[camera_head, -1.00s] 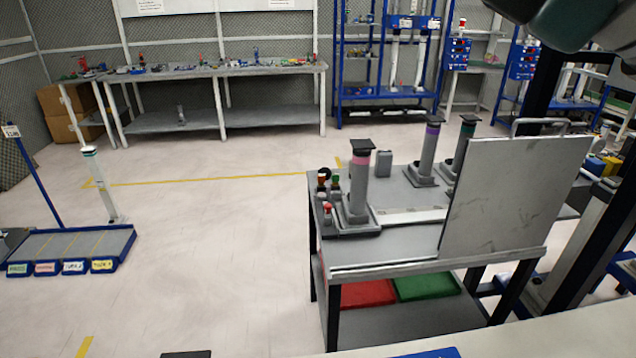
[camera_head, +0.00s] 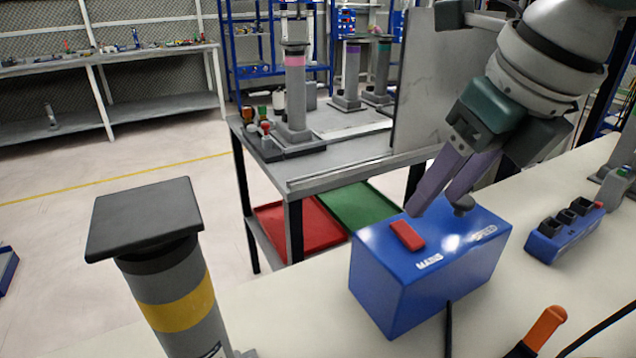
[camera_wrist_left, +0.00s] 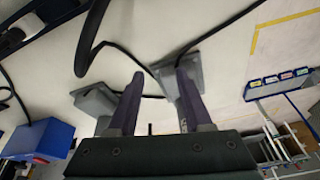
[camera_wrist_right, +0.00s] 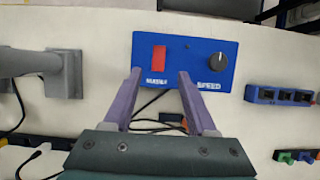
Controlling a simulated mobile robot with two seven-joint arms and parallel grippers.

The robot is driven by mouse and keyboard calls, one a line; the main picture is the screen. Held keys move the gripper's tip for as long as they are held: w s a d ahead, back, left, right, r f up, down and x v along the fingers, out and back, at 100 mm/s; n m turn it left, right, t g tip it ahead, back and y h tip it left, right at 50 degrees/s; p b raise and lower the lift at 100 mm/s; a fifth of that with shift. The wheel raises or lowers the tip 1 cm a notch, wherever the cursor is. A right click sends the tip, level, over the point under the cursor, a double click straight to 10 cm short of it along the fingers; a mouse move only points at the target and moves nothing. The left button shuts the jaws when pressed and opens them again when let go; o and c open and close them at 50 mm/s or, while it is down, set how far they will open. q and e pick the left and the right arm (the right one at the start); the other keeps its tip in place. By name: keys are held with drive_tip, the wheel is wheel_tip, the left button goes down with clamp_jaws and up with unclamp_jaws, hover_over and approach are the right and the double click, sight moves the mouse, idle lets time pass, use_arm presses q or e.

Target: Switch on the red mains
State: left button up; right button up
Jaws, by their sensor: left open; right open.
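The red mains switch (camera_head: 407,235) is a red rocker on top of a blue box (camera_head: 430,285) labelled MAINS and SPEED, on the pale bench. A dark speed knob (camera_head: 463,205) sits beside it. In the right wrist view the switch (camera_wrist_right: 158,58) is at left and the knob (camera_wrist_right: 217,62) at right. My right gripper (camera_head: 430,205) is open, its purple fingers pointing down over the box; I cannot tell whether they touch it. My left gripper (camera_wrist_left: 160,85) is open and empty in its wrist view, with the blue box (camera_wrist_left: 40,138) off to the left.
A grey column with a yellow band (camera_head: 178,302) stands at the front left of the bench. A blue block with dark sockets (camera_head: 565,232) lies right of the box. An orange-handled tool (camera_head: 545,328) and dark cables lie in front. A grey trolley (camera_head: 345,158) stands beyond.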

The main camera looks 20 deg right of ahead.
sight(408, 232)
drive_tip(key=x, duration=0.6)
drive_tip(key=shift+a+f, duration=0.1)
drive_tip(key=shift+f, duration=0.15)
clamp_jaws()
